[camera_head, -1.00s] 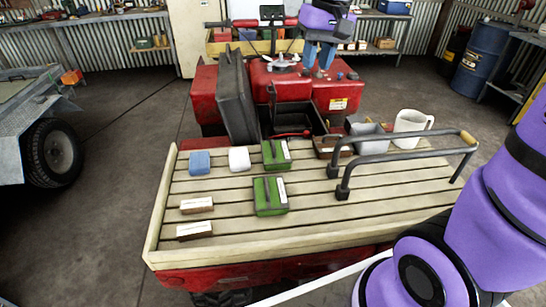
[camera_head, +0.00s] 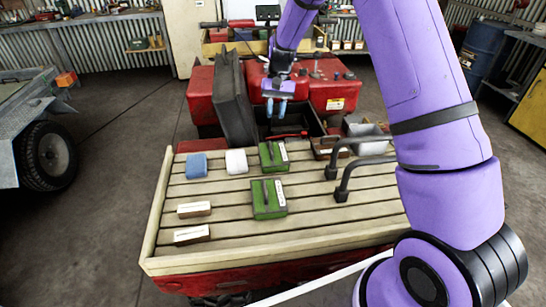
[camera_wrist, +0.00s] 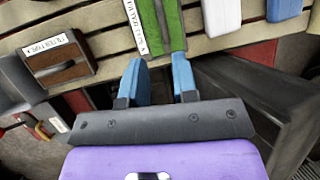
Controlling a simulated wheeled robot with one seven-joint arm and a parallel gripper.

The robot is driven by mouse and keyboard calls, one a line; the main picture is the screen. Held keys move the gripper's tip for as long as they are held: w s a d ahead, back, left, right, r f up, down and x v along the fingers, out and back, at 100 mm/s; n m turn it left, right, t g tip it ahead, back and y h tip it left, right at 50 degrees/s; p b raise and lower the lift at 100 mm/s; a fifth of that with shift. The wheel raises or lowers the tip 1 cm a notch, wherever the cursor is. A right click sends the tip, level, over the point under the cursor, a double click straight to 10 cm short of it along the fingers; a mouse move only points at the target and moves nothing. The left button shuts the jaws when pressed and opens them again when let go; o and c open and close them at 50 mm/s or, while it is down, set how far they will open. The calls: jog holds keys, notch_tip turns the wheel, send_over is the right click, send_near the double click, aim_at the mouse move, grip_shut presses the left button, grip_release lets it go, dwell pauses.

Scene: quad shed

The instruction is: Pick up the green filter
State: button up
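Two green filters with white labels lie on the slatted wooden rack: a rear one (camera_head: 272,156) and a front one (camera_head: 264,199). My gripper (camera_head: 279,105) is above the black open box, behind the rear filter. In the wrist view, my gripper (camera_wrist: 159,62) is open with two blue fingers and nothing between them. A green filter (camera_wrist: 172,22) lies just beyond the fingertips there, its labelled side to the left. I cannot tell the height gap between the fingertips and the filter.
A blue block (camera_head: 197,165) and a white block (camera_head: 236,161) lie left of the rear filter. Two brown boxes (camera_head: 194,209) lie at front left. Dark rails (camera_head: 340,180) stand to the right. An upright black lid (camera_head: 235,98) rises behind the rack.

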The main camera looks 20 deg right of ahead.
aim_at(271, 145)
jog(key=x, duration=1)
jog(key=shift+w+a+f, duration=0.1)
jog(key=shift+a+f, duration=0.15)
jog(key=shift+f, duration=0.2)
grip_shut()
